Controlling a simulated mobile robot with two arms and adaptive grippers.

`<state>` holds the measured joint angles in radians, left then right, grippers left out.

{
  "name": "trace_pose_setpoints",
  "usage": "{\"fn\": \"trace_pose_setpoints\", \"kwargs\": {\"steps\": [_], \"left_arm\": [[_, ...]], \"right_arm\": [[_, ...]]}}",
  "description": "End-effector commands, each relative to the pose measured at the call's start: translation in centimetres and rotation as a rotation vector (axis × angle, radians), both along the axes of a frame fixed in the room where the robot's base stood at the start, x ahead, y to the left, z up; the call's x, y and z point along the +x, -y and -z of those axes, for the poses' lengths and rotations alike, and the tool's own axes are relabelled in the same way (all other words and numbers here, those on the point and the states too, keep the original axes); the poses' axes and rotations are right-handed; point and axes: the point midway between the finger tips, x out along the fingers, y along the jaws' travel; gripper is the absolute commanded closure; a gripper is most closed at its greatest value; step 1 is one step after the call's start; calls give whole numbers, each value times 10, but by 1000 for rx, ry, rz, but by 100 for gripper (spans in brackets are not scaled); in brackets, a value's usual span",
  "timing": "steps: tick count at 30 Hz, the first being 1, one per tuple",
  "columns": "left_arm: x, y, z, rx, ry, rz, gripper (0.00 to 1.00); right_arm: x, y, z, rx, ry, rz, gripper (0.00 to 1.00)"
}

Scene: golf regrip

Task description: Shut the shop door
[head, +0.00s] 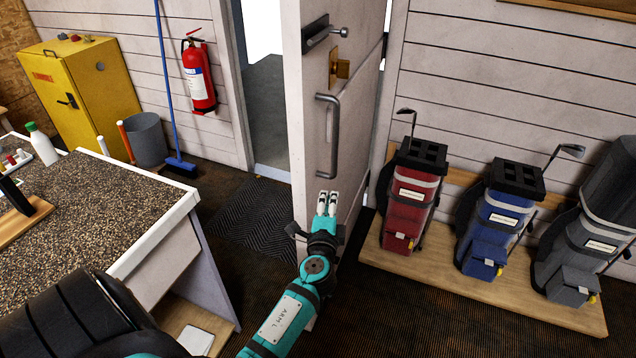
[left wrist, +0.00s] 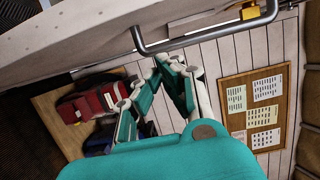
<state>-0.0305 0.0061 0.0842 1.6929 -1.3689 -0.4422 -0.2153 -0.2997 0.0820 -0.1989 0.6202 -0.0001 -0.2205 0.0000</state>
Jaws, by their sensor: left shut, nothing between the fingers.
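The white shop door (head: 306,150) stands open, swung into the room, with the doorway (head: 266,110) clear to its left. It carries a grey bar handle (head: 328,135), a brass lock (head: 341,68) above it and a dark fitting (head: 317,32) near the top of the picture. My left gripper (head: 327,198) is shut and empty, in front of the door just below the handle. In the left wrist view the handle (left wrist: 205,40) crosses above my shut fingers (left wrist: 170,62); I cannot tell whether they touch the door. My right gripper is not in view.
Golf bags in red (head: 410,205), blue (head: 492,235) and grey (head: 580,250) stand on a wooden platform (head: 530,302) at the right. A speckled counter (head: 100,205) is at the left. A dark mat (head: 250,225) lies before the doorway. A blue broom (head: 180,165) leans beside it.

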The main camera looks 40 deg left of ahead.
Motion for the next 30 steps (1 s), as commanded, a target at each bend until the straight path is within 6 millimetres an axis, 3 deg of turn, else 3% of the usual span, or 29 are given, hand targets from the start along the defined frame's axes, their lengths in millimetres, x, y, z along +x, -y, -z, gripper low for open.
{"fn": "trace_pose_setpoints", "kwargs": {"steps": [5, 13, 27, 30], "left_arm": [[34, -20, -2, 1, 0, 0, 100], [24, -52, 0, 0, -2, 0, 100], [22, -59, 1, -2, -1, 1, 100], [20, -70, 5, 1, -4, 8, 100]], "right_arm": [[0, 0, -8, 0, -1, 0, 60], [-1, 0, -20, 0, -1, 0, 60], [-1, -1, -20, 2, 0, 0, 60], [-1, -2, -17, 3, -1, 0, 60]]}}
